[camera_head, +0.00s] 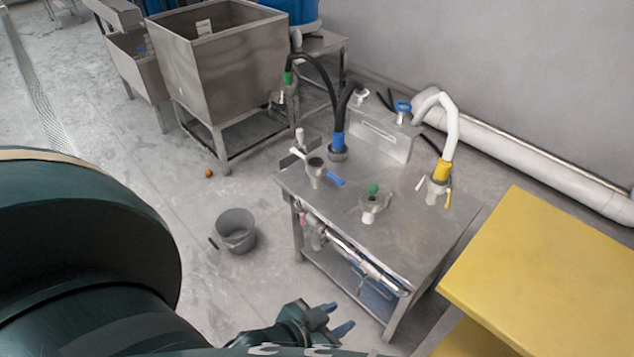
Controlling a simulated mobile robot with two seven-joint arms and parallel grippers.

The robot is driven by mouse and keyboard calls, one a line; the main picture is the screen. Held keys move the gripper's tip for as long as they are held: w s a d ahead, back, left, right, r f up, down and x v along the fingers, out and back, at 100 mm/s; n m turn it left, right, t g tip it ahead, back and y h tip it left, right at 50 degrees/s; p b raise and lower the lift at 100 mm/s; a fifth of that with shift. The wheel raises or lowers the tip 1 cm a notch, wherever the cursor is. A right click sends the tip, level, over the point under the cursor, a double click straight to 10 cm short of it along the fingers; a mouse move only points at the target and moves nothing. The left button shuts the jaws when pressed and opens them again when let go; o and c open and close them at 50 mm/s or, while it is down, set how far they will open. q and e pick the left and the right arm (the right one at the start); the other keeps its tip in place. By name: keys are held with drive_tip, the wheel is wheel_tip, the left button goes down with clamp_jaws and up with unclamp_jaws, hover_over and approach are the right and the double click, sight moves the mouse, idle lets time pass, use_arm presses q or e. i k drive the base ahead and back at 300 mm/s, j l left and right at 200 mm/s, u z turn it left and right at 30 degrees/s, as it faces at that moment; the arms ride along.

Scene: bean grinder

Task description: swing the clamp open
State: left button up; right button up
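A steel table (420,240) carries several metal fittings, and I cannot tell for sure which part is the clamp. One fitting (316,172) at the table's left has a blue handle (335,181) and a pale handle. Another fitting (374,206) near the front has a green knob. A third (437,190) at the right sits under a yellow collar on a white hose. My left gripper (336,318) is at the bottom, in front of the table and apart from the fittings. Its two fingers are spread with nothing between them. My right gripper is out of view.
A yellow bench (550,270) stands at the right. A grey bucket (236,230) stands on the floor left of the table. A large steel tank (215,60) is behind. Black hoses (322,75) arch over the table's back.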

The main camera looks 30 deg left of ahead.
sight(369, 206)
drive_tip(key=u, duration=0.65)
drive_tip(key=j+z, duration=0.1)
drive_tip(key=j, duration=0.3)
drive_tip(key=k, duration=0.05)
